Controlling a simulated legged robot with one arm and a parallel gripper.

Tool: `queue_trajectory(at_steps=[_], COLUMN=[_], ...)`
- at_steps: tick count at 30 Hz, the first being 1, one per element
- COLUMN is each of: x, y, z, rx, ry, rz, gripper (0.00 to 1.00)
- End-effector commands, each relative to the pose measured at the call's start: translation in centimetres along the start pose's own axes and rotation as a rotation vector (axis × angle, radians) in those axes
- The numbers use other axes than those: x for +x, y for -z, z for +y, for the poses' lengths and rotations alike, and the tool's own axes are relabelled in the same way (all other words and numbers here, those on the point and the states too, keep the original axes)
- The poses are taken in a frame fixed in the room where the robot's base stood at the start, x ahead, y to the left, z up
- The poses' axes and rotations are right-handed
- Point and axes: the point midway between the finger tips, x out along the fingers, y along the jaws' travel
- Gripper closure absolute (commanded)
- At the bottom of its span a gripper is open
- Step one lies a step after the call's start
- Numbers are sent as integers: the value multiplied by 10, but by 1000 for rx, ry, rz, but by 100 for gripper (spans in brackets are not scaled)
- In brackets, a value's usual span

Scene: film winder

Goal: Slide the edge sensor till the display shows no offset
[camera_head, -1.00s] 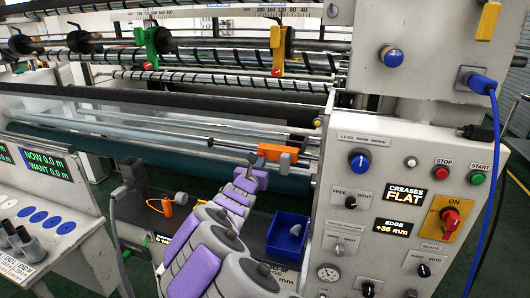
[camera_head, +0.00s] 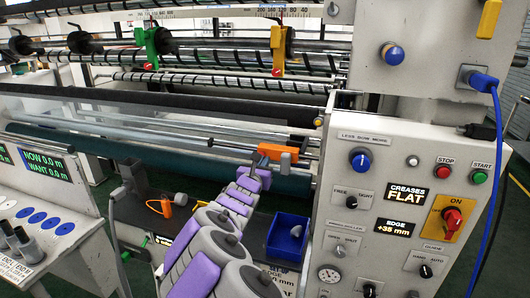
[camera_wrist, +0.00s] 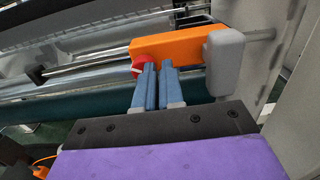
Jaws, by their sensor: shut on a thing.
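The edge sensor (camera_head: 276,152) is an orange block on a horizontal metal rail, left of the control panel. In the wrist view the orange block (camera_wrist: 170,43) has a red knob (camera_wrist: 145,66) below its left end and a grey block (camera_wrist: 224,48) at its right end. My gripper (camera_wrist: 158,66) has its blue fingers close together at the red knob, shut on the sensor. The fingertips partly cover the knob. In the head view my arm hides the fingers. The edge display (camera_head: 394,228) reads about +35 mm.
The control panel (camera_head: 340,225) stands close on the right of the sensor. A blue bin (camera_head: 288,237) sits below it. An orange hooked item (camera_head: 166,205) lies on the dark shelf to the left. The rail runs clear to the left, up to a dark stop (camera_wrist: 37,75).

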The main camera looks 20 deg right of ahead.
Motion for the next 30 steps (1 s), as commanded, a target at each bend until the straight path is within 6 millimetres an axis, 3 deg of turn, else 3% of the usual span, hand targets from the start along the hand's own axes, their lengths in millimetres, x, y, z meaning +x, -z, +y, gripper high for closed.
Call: queue_trajectory(at_steps=[30], x=[2], y=[5], z=[-18], rx=[0], ry=[12], rz=[9], gripper=[100])
